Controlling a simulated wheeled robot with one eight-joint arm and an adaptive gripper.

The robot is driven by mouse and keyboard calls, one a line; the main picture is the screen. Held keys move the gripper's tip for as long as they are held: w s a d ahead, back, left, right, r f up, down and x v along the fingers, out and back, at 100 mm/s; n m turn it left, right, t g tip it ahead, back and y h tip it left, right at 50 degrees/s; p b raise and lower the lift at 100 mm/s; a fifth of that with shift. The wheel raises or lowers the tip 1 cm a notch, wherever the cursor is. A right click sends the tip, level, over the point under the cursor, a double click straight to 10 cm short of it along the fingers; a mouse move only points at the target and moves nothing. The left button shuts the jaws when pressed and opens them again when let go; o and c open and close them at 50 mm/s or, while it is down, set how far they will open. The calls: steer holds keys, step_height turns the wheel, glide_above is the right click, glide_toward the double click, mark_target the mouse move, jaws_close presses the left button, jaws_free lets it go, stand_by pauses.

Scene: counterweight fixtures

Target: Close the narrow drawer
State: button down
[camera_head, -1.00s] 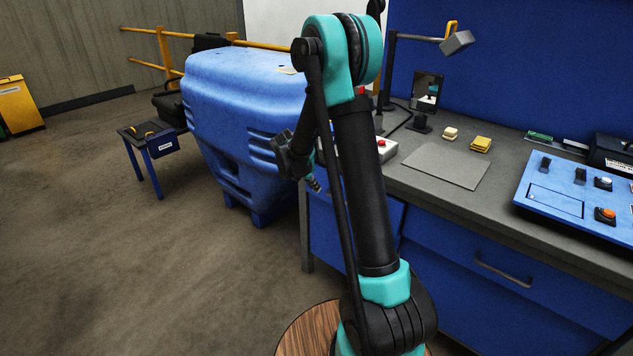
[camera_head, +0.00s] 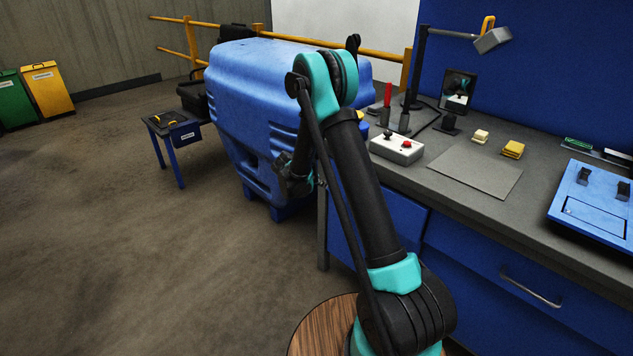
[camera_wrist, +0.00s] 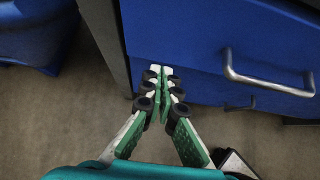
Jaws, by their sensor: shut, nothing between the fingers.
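The workbench has blue fronts below its grey top. A blue panel (camera_head: 388,232) at the bench's left end is partly hidden by my arm. Right of it is a wider blue drawer front (camera_head: 480,260) with a grey bar handle (camera_head: 531,288). I cannot tell which front is the narrow drawer or how far it stands out. The wrist view shows a blue front (camera_wrist: 205,35) with a bar handle (camera_wrist: 268,82), and a smaller handle (camera_wrist: 240,105) lower down. My gripper (camera_wrist: 166,72) is shut and empty, its tips over the front's lower left part; contact is unclear.
A grey bench post (camera_wrist: 105,40) stands just left of the blue front. A large blue machine (camera_head: 255,95) stands left of the bench, behind my wrist. A small blue table (camera_head: 173,130) is farther left. The floor in front is clear.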

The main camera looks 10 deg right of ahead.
steer(key=shift+w+d+f, duration=0.15)
steer(key=shift+w+d, duration=0.6)
steer(key=shift+d, duration=0.2)
steer(key=shift+w+d+f, duration=0.15)
steer(key=shift+w+d, duration=0.55)
steer(key=shift+d, duration=0.25)
steer(key=shift+w+d+r, duration=0.1)
steer(key=shift+w+d, duration=1)
steer(key=shift+d, duration=0.3)
